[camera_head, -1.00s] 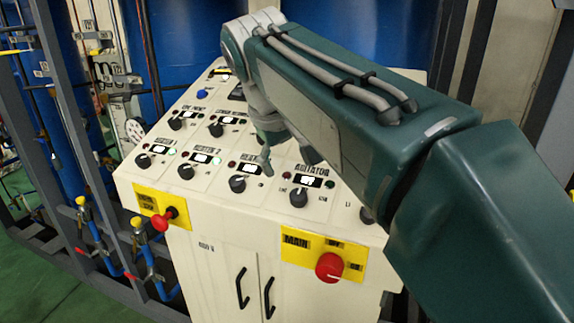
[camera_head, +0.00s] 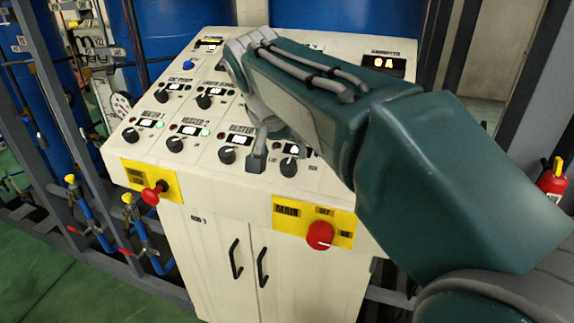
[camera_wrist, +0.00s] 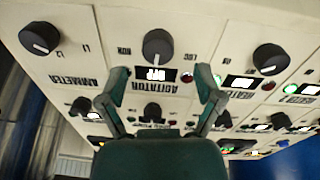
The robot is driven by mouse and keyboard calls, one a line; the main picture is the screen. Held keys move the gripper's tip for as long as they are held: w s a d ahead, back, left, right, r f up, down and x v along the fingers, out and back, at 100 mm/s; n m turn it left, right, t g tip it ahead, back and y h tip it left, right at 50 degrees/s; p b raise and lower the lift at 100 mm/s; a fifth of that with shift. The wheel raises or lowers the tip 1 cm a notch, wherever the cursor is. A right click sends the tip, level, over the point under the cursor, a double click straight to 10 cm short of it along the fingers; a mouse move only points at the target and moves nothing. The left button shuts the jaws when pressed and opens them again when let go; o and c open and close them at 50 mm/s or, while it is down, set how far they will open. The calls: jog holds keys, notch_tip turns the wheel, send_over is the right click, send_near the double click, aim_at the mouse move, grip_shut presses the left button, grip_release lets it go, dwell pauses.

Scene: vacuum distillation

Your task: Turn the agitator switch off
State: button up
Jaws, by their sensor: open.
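The agitator switch is a black rotary knob (camera_wrist: 157,47) beside its small lit display and upside-down "AGITATOR" label in the wrist view. In the head view the same knob (camera_head: 289,167) is on the sloped panel, right of my fingers; my arm covers its label. My gripper (camera_wrist: 162,78) is open and empty, its two fingers spread on either side of the agitator display, with the knob just beyond the tips. In the head view my gripper (camera_head: 265,150) hangs over the panel. Contact with the panel cannot be told.
The neighbouring ammeter knob (camera_wrist: 39,38) and heater knob (camera_wrist: 270,58) flank the agitator knob. A red main knob (camera_head: 320,235) and a red emergency button (camera_head: 153,193) stick out of the cabinet front (camera_head: 220,225). Blue tanks and pipes stand behind and left.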

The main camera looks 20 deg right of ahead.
aim_at(287, 164)
jog(key=x, duration=0.5)
jog(key=c, duration=1.2)
